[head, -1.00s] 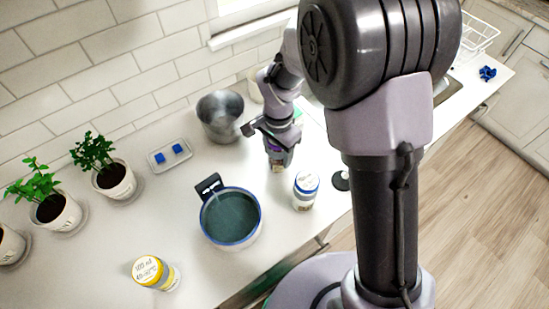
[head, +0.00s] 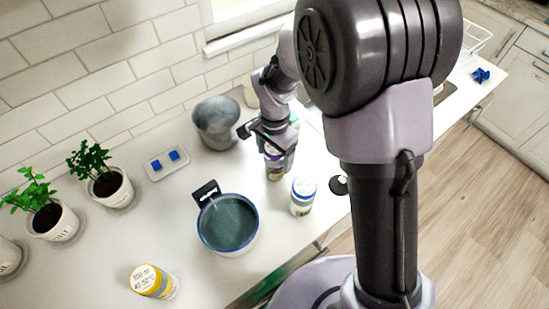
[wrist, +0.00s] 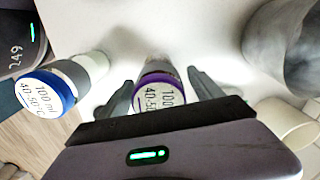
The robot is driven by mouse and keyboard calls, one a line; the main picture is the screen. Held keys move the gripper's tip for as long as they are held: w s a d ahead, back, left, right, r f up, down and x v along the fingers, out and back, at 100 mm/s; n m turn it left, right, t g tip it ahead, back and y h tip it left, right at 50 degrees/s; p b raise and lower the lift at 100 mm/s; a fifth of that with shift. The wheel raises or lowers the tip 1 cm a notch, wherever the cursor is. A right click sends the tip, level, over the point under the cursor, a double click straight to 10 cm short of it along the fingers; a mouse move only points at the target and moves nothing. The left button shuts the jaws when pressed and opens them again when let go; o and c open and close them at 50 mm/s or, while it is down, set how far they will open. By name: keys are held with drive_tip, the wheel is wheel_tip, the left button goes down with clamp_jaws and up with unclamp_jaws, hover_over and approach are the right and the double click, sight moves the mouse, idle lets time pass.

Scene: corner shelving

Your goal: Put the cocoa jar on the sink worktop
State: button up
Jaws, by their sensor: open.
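A jar with a purple lid (wrist: 158,92) stands on the white counter between the two fingers of my gripper (wrist: 162,86). The fingers are open, one on each side of it. In the head view this jar (head: 274,172) shows just below my gripper (head: 275,158), with brownish contents; its name cannot be read. A blue-lidded jar (head: 302,197) stands close by, also in the wrist view (wrist: 48,92). A yellow-lidded jar (head: 152,281) is at the front left. The sink worktop (head: 462,92) is partly hidden behind my arm.
A blue-rimmed pot (head: 228,224) stands left of the jars. A grey metal container (head: 216,123) is behind, also in the wrist view (wrist: 285,45). Potted plants (head: 108,187) and a small tray (head: 156,170) are left. A blue cloth (head: 481,76) lies on the right.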

wheel_tip(320, 180, up, 10)
drive_tip(key=shift+f+p, duration=0.2)
drive_tip(key=shift+p, duration=0.85)
drive_tip(key=s+d+r+n+t+y, duration=0.15)
drive_tip(key=s+d+r, duration=0.3)
drive_tip(key=r, duration=0.55)
drive_tip(key=s+d+r+n+t, duration=0.1)
drive_tip(key=s+d+r+t, duration=0.1)
drive_tip(key=s, duration=0.5)
drive_tip(key=s+d+r+n+t, duration=0.2)
drive_tip(key=s+r, duration=0.1)
drive_tip(key=s, duration=0.4)
drive_tip(key=shift+a+y, duration=0.1)
drive_tip(key=shift+y, duration=0.15)
wheel_tip(320, 180, down, 11)
drive_tip(key=b, duration=1.1)
drive_tip(key=shift+f+b, duration=0.2)
drive_tip(key=shift+b, duration=0.15)
